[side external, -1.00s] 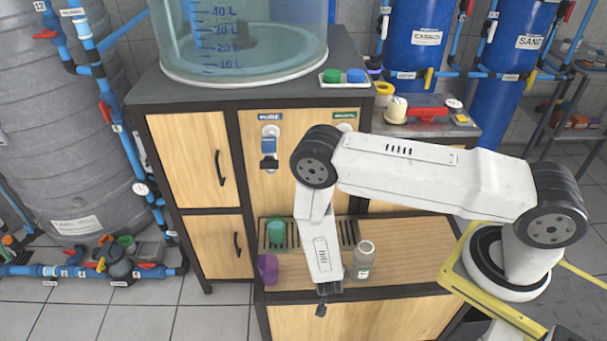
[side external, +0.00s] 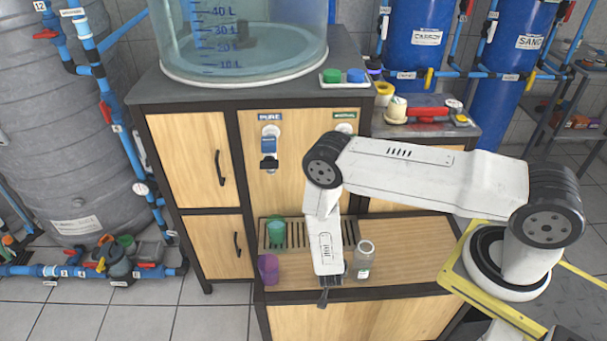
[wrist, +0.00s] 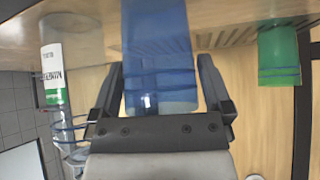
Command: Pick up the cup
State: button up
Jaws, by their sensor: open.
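A translucent blue cup (wrist: 160,60) fills the middle of the wrist view, between the two fingers of my open gripper (wrist: 161,66). I cannot tell whether the fingers touch it. The arm hides it in the side view, where my gripper (side external: 323,297) is low at the front edge of the counter. A green cup (side external: 276,232) stands on the drain grate and shows at right in the wrist view (wrist: 279,55). A purple cup (side external: 268,269) stands on the counter left of my gripper and is not in the wrist view.
A clear bottle (side external: 363,262) with a white and green label stands close to the right of my gripper. It also shows at left in the wrist view (wrist: 55,75). The slotted drain grate (side external: 296,238) lies behind. The wooden counter (side external: 410,255) is clear further right.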

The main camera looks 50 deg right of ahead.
dwell(0.3)
jog(key=c, duration=0.9)
jog(key=shift+r, duration=0.2)
jog(key=shift+c, duration=0.2)
notch_tip(320, 180, up, 10)
jog(key=shift+f, duration=0.2)
dwell(0.4)
